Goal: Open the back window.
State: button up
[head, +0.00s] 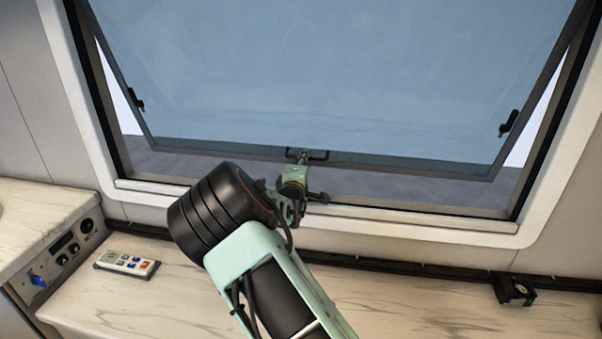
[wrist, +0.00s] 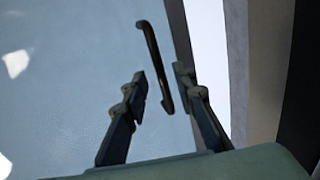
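The back window (head: 330,80) is a bluish pane in a dark frame. Its bottom edge is tilted outward, away from the sill, with gaps showing at the sides and below. A dark bar handle (head: 320,154) sits at the middle of its bottom edge. My gripper (head: 301,157) reaches over the sill to this handle. In the wrist view, the two fingers of my gripper (wrist: 161,79) are apart, and the handle (wrist: 153,55) runs through the space between them. I see no finger clamped on it; contact is hard to tell.
Dark latches sit on the left (head: 136,99) and right (head: 509,123) sides of the window frame. The white sill (head: 420,222) runs below my arm. A remote control (head: 127,263) and a small black box (head: 514,290) lie on the marble-look counter (head: 420,310), otherwise mostly clear.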

jog(key=v, duration=0.8)
jog(key=shift+s, duration=0.25)
jog(key=shift+r, duration=0.1)
